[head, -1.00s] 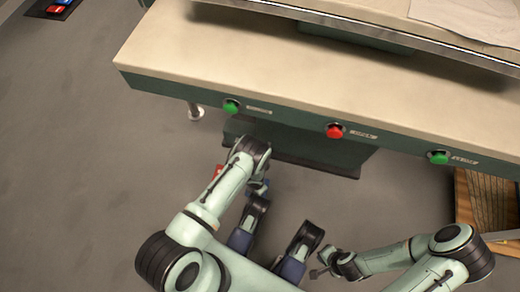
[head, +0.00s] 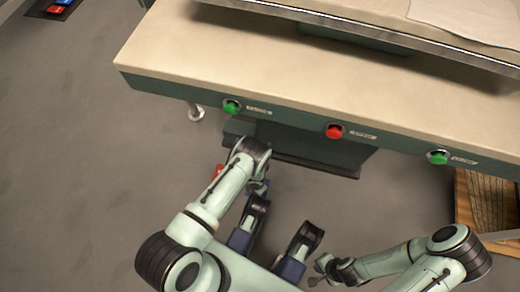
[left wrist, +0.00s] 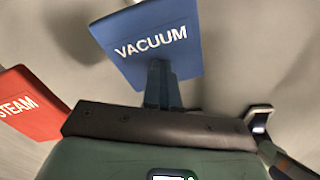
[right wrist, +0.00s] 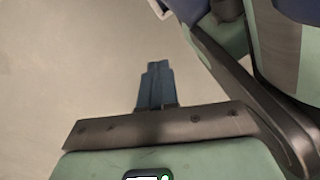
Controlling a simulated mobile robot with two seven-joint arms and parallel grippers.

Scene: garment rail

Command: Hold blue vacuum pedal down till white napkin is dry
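The blue pedal marked VACUUM (left wrist: 150,40) fills the upper middle of the left wrist view. My left gripper (left wrist: 160,75) is shut and empty, and its tips overlap the pedal's lower edge. I cannot tell whether they touch or press it. In the head view my left forearm reaches down below the table's front edge and mostly hides the pedals. The white napkin (head: 468,16) lies flat on the pale board at the top right; its wetness cannot be told. My right gripper (head: 318,272) is out over the floor, shut and empty, also in the right wrist view (right wrist: 157,82).
A red STEAM pedal (left wrist: 28,103) is left of the blue one. The pale table (head: 270,65) has green buttons (head: 231,107) and a red button (head: 334,131) along its front. A wooden crate (head: 485,205) stands at right. Small red and blue blocks (head: 57,8) lie far left.

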